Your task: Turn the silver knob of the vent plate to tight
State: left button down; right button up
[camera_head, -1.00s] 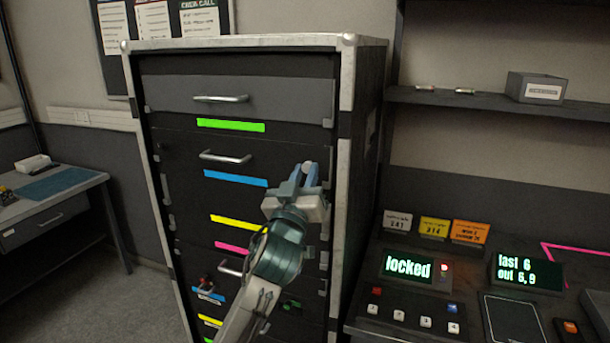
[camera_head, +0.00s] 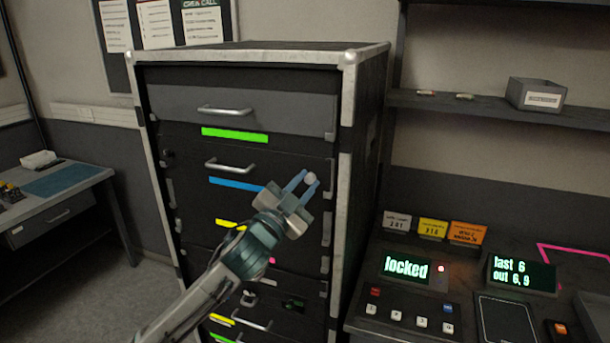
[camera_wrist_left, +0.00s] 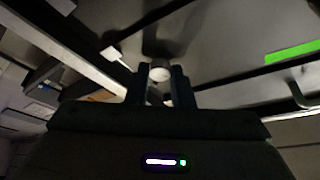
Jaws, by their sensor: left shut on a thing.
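The silver knob (camera_head: 311,179) is a small pale round piece at the right side of the black drawer front in the rack. It also shows in the left wrist view (camera_wrist_left: 159,71), between two dark fingers. My left gripper (camera_head: 306,180) is shut on the knob, with its blue fingers on either side of it and tilted up to the right. The fingers and wrist hide part of the front around the knob. I cannot pick out the edges of the vent plate or any tight mark. My right gripper is not in view.
The tall rack (camera_head: 362,110) has drawers with handles and coloured tape strips. At the right stands a console (camera_head: 455,310) with a "locked" display (camera_head: 405,267) and buttons. A shelf (camera_head: 465,102) holds a grey box (camera_head: 535,93). A desk (camera_head: 55,195) is at the left.

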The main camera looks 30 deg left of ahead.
pick_arm(q)
jog(key=m+p, duration=0.2)
jog(key=m+g+h+p, duration=0.1)
jog(key=m+p, duration=0.1)
jog(key=m+h+p, duration=0.1)
jog(key=m+p, duration=0.1)
jog(key=shift+a+r+g, duration=0.15)
jog(key=shift+r+g, duration=0.25)
jog(key=shift+f+m+g+h+p, duration=0.15)
jog(key=shift+m+g+h+p, duration=0.2)
jog(key=shift+m+p, duration=1)
jog(key=shift+m, duration=0.25)
jog(key=c, duration=1.3)
grip_release()
jog(key=shift+o, duration=0.2)
jog(key=shift+s+f, duration=0.1)
jog(key=shift+s, duration=0.05)
